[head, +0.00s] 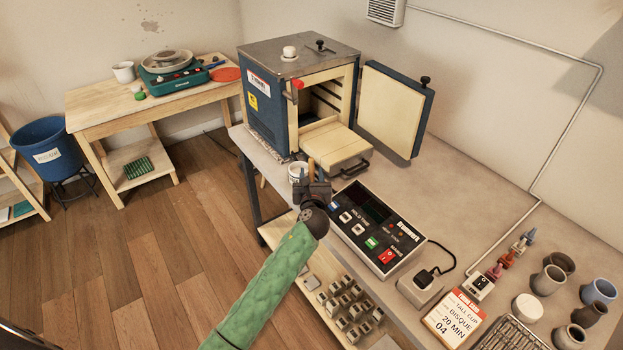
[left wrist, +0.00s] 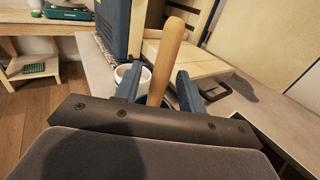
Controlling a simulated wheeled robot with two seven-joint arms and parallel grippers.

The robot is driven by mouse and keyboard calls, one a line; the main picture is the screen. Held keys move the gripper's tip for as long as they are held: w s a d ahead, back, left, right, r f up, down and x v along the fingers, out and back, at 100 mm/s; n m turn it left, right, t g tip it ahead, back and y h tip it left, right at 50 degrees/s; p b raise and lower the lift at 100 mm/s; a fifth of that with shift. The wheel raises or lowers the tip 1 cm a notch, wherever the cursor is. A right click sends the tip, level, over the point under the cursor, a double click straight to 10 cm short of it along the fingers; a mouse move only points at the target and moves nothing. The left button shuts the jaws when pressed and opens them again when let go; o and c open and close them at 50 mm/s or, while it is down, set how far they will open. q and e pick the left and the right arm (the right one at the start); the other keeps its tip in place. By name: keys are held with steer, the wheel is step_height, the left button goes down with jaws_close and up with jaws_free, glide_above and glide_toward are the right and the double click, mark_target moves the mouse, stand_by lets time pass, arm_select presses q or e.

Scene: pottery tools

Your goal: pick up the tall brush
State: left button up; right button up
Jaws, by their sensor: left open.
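The tall brush shows in the left wrist view as a thick, plain wooden handle (left wrist: 168,55), rising upright with a slight tilt to the right. My left gripper (left wrist: 158,88) is open, with one blue finger on each side of the handle. Gaps show between the handle and the fingers. The brush's lower end is hidden behind the gripper's dark bar. In the head view my left gripper (head: 312,182) is at the bench's left edge, in front of the kiln. I cannot clearly make out the brush there. My right gripper is not in view.
A white cup (head: 297,171) stands just left of the gripper. The blue kiln (head: 268,105) has its door (head: 396,110) open and a pale slab in front. A control box (head: 375,228) lies close on the right.

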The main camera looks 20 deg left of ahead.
arm_select(q)
steer(key=shift+w+a, duration=0.1)
steer(key=shift+w, duration=0.15)
jaws_close()
